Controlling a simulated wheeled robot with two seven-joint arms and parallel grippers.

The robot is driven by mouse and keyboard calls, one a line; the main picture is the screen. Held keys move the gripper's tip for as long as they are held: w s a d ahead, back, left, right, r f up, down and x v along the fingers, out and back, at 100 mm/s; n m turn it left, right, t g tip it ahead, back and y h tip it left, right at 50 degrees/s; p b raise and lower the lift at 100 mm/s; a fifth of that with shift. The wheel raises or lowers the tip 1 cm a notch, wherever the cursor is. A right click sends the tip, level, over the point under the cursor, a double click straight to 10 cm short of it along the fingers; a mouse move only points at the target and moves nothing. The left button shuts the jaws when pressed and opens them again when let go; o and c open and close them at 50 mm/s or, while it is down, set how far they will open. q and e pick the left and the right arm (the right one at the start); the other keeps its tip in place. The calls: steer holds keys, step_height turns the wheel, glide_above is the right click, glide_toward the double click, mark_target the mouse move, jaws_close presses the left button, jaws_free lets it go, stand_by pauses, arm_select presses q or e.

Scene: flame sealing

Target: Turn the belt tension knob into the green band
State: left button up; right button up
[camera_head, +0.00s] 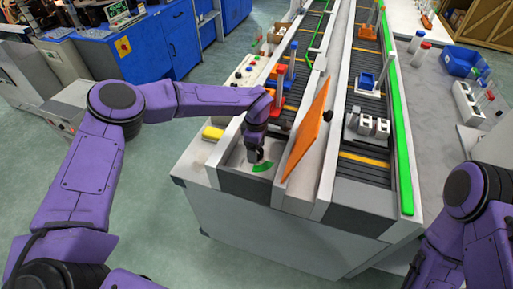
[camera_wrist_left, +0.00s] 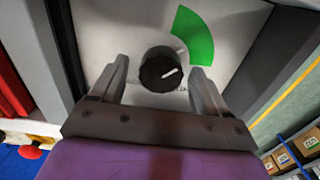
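The belt tension knob (camera_wrist_left: 160,70) is a round black knob with a white pointer line on a light grey plate. The line points to the upper right, toward the lower part of the green band (camera_wrist_left: 194,35), but I cannot tell if it lies within it. My left gripper (camera_wrist_left: 160,88) is open, with one finger on each side of the knob and a visible gap to it. In the head view the left gripper (camera_head: 254,155) hides the knob, and the green band (camera_head: 263,166) shows beside it. My right gripper is out of view; only part of that arm shows at right.
An orange panel (camera_head: 307,130) stands tilted just right of the left gripper. Conveyor lanes with coloured fixtures run away behind, with a green rail (camera_head: 401,140) at right.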

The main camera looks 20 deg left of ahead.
arm_select(q)
step_height(320, 180, up, 11)
steer(key=b, duration=0.2)
steer(key=shift+f, duration=0.2)
